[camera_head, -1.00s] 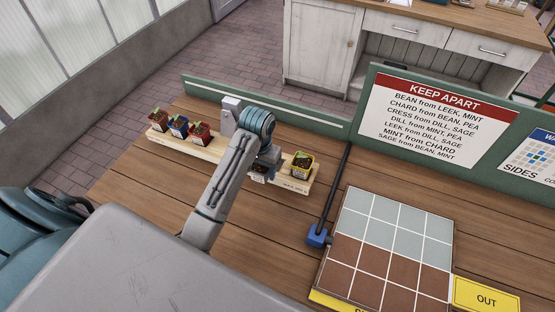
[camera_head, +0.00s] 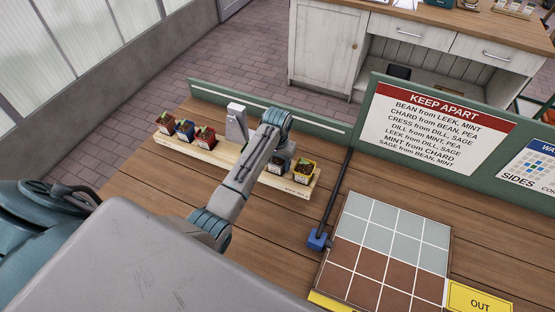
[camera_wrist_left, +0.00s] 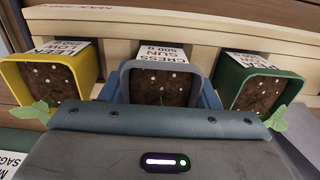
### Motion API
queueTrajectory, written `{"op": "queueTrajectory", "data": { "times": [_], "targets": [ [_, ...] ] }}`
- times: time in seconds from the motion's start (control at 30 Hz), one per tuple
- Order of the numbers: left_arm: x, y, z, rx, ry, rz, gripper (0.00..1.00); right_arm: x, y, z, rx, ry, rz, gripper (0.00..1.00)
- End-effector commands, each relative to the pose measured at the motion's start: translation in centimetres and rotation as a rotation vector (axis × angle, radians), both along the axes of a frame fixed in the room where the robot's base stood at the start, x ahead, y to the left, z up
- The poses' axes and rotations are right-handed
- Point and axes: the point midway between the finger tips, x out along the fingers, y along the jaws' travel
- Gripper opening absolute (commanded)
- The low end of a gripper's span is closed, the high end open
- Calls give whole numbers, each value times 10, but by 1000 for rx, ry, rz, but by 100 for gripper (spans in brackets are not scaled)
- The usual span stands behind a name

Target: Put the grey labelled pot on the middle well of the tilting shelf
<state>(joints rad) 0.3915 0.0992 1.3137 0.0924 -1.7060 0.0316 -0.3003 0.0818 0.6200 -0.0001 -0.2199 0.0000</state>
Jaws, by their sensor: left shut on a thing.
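In the left wrist view, the grey pot (camera_wrist_left: 163,84) has brown soil with white specks and a white label reading CRESS SUN 500 g. My left gripper (camera_wrist_left: 165,95) is shut on it. The pot is between a yellow pot (camera_wrist_left: 50,80) and a green pot (camera_wrist_left: 252,85), close to the pale wooden shelf (camera_wrist_left: 190,24). I cannot tell whether its base touches the shelf. In the head view, my left arm covers the middle of the shelf (camera_head: 213,156), and the gripper is mostly hidden. A dark labelled pot (camera_head: 280,165) shows beside the yellow pot (camera_head: 305,173). My right gripper is out of view.
Red and blue pots (camera_head: 184,130) stand at the shelf's left end. A pale upright block (camera_head: 237,122) rises behind the shelf. A blue-footed black rod (camera_head: 318,240) and a grid board (camera_head: 380,250) lie to the right. A green panel carries the KEEP APART sign (camera_head: 430,125).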

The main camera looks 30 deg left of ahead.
Motion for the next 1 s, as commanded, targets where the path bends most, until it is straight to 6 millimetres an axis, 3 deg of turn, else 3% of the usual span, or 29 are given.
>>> {"op": "queueTrajectory", "data": {
  "times": [0.2,0.23,0.33,0.73,0.87,1.0],
  "targets": [
    [0,0,-1,0,-1,0,16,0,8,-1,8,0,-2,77],
    [0,0,-2,0,1,0,57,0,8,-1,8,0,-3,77],
    [0,0,-2,0,0,0,77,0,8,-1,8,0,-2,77],
    [1,0,4,0,-2,0,77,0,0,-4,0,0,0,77],
    [1,0,23,0,-5,0,77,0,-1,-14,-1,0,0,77],
    [2,0,55,-1,-8,0,77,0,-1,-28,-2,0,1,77]
  ]
}}
